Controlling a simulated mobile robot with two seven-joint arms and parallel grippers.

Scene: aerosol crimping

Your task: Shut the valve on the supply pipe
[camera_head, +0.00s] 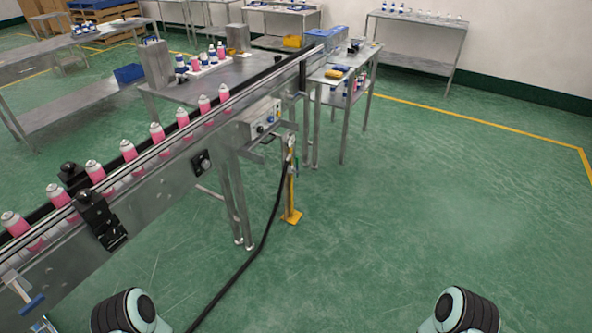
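A yellow floor stand (291,200) stands beside the conveyor, right of its legs. A thin upright pipe (290,152) runs at its top, with small green and yellow parts too small to make out. A black hose (262,245) hangs from near its top and runs over the floor toward the bottom of the view. I cannot tell the valve's handle or its position. Only rounded teal and black parts of my arms show at the bottom edge, left and right. Neither gripper is in view, and both appear apart from the stand.
A conveyor (150,205) with several pink cans crosses the left side. A control box (262,118) hangs on its near side. A blue handle (33,304) shows at the lower left. Steel tables stand behind. The green floor (430,200) at the right is clear.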

